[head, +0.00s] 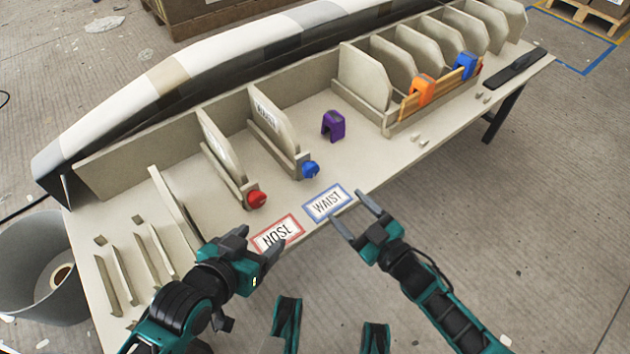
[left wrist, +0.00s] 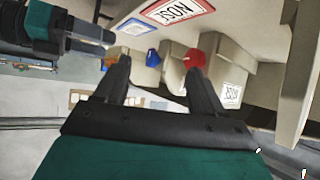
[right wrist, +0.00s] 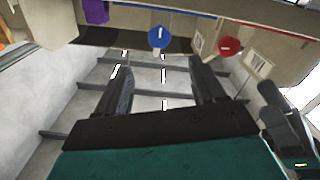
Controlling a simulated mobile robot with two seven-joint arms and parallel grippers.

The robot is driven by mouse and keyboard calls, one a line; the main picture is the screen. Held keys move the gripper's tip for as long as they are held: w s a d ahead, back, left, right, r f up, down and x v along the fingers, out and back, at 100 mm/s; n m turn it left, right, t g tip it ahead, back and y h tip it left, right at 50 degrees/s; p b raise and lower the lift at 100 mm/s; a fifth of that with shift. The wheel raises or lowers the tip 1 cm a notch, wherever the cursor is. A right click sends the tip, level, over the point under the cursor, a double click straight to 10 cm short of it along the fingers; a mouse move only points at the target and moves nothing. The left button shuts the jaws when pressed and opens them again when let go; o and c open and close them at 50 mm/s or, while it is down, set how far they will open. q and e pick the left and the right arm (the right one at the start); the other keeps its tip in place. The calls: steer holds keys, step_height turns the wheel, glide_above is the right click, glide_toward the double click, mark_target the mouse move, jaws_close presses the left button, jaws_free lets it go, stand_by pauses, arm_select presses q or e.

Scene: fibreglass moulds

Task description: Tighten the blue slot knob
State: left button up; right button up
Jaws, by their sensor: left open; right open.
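The blue slot knob (head: 310,170) sits at the front end of a slot that holds an upright board, behind the WAIST label (head: 326,203). It also shows in the left wrist view (left wrist: 153,58) and the right wrist view (right wrist: 161,38). My right gripper (head: 354,214) is open and empty at the table's front edge, just right of the WAIST label and apart from the knob. In the right wrist view the knob lies beyond the fingers, between them. My left gripper (head: 259,243) is open and empty, near the NOSE label (head: 278,235).
A red knob (head: 256,200) stands on the slot to the left. A purple clamp (head: 333,125) stands behind and right of the blue knob. Orange (head: 421,90) and blue (head: 465,66) clamps sit on the rack at right. A grey bin (head: 40,285) stands at left.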

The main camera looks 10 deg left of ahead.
mark_target(313, 172)
steer(key=b+x, duration=0.4)
steer(key=x, duration=0.7)
steer(key=shift+f, duration=0.15)
arm_select(q)
steer(key=shift+w+d+f+h, duration=0.15)
steer(key=shift+d+f, duration=0.25)
steer(key=shift+f, duration=0.1)
steer(key=shift+w+d+f+h, duration=0.15)
steer(key=shift+d+f, duration=0.2)
steer(key=shift+f, duration=0.15)
arm_select(e)
steer(key=shift+w+a, duration=0.45)
steer(key=shift+a, duration=0.05)
steer(key=c, duration=0.9)
arm_select(q)
steer(key=shift+a, duration=0.1)
arm_select(e)
steer(key=shift+c, duration=0.8)
